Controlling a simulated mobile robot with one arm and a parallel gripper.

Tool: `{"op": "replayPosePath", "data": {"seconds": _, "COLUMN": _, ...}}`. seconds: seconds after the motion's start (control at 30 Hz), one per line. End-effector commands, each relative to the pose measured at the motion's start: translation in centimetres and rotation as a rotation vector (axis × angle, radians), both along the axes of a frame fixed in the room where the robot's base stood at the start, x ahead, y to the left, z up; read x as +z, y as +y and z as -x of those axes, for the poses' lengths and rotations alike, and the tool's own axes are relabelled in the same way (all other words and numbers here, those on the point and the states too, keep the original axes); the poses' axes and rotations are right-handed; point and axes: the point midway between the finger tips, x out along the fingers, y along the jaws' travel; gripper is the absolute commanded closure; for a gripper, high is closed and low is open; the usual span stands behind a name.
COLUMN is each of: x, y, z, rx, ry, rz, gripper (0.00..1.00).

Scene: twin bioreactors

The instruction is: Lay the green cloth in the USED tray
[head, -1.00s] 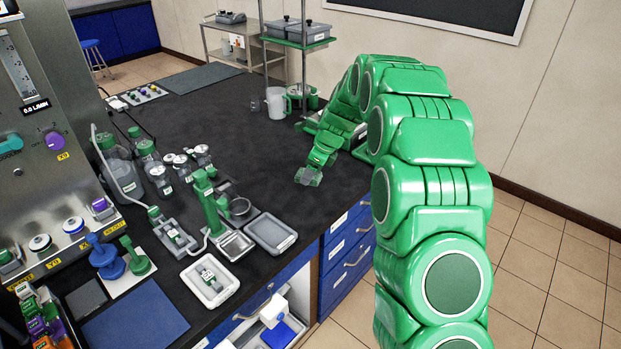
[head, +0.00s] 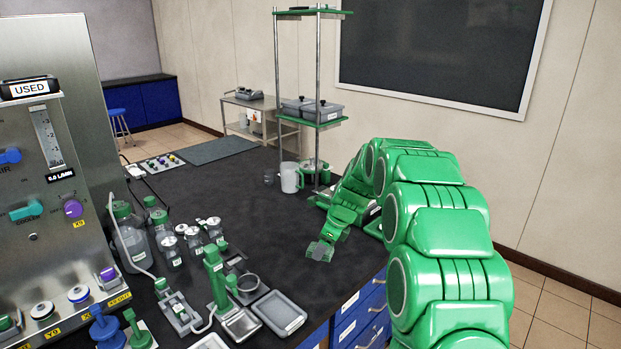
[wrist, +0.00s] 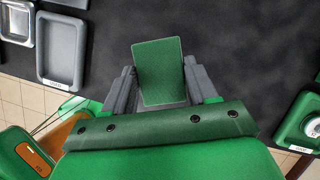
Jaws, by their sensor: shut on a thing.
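My gripper (wrist: 160,85) is shut on the green cloth (wrist: 158,62), a flat green rectangle between the two grey fingers in the wrist view. In the head view my gripper (head: 320,252) is low over the dark bench near its right edge; the cloth is hard to make out there. A shallow grey tray (head: 281,313) with a white label lies nearer the bench front. It also shows at upper left in the wrist view (wrist: 42,76), apart from my gripper. Its label is too small to read. A sign reading USED (head: 29,88) is on the steel unit at left.
A steel pan (head: 241,325) and a green stand (head: 214,280) are beside the tray. Several bottles (head: 172,252) stand farther left. A white jug (head: 290,178) and a tall shelf (head: 312,126) stand behind my gripper. Bare bench (head: 240,215) lies left of my gripper.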

Motion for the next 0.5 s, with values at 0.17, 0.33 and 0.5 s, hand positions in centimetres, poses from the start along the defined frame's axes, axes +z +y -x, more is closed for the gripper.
{"op": "replayPosePath", "data": {"seconds": 0.17, "x": -0.8, "y": -0.6, "z": 0.8, "rx": 0.156, "ry": 0.002, "rz": -0.001, "gripper": 0.67}}
{"op": "replayPosePath", "data": {"seconds": 0.33, "x": -1.7, "y": -1.5, "z": 2.2, "rx": 0.39, "ry": 0.003, "rz": -0.001, "gripper": 0.67}}
{"op": "replayPosePath", "data": {"seconds": 0.5, "x": -2.6, "y": -2.5, "z": 3.5, "rx": 0.632, "ry": 0.002, "rz": -0.001, "gripper": 0.67}}
